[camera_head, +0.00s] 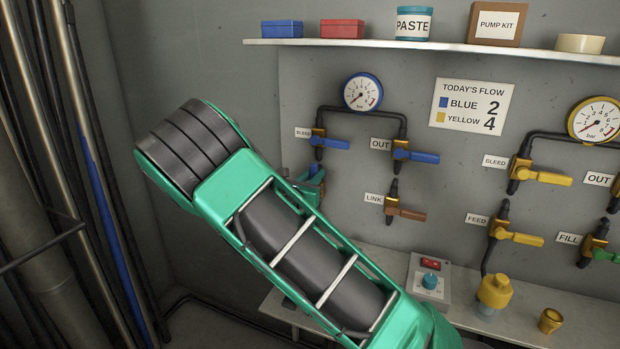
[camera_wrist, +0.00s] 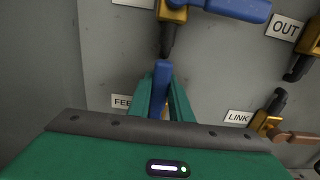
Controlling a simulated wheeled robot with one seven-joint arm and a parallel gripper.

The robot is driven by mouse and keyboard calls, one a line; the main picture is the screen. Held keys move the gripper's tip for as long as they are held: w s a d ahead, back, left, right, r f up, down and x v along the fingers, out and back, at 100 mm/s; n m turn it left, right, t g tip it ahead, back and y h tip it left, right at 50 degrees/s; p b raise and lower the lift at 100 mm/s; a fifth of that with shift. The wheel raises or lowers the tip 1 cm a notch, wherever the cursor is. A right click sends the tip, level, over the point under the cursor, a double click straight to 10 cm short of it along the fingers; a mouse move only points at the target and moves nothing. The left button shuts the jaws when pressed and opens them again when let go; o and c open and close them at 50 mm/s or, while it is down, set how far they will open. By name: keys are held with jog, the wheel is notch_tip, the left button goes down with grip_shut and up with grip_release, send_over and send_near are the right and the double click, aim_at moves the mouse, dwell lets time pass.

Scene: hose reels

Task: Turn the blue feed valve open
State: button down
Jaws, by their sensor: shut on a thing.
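In the wrist view, the blue feed valve's lever (camera_wrist: 162,74) stands upright in the picture, roughly in line with the dark pipe above it. My gripper (camera_wrist: 163,95) is shut on this lever, with a green finger on either side. Brass shows low between the fingers; the rest of the valve body is hidden by my gripper. In the head view, my gripper (camera_head: 314,182) is at the wall below the blue bleed valve (camera_head: 332,143), and my arm hides most of the feed valve.
The blue out valve (camera_head: 415,156) and brown-handled link valve (camera_head: 405,213) are close by on the right. A blue-rimmed gauge (camera_head: 362,92) is above. Yellow valves (camera_head: 540,177) are further right. A shelf (camera_head: 440,46) runs overhead, and a bench (camera_head: 535,310) stands below.

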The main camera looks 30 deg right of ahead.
jog(key=shift+a+f, duration=0.2)
jog(key=c, duration=1.6)
grip_release()
jog(key=shift+w, duration=0.1)
jog(key=shift+r, duration=0.1)
jog(key=shift+d, duration=0.1)
jog(key=v, duration=1)
jog(key=shift+s+a, duration=0.25)
jog(key=shift+a, duration=0.05)
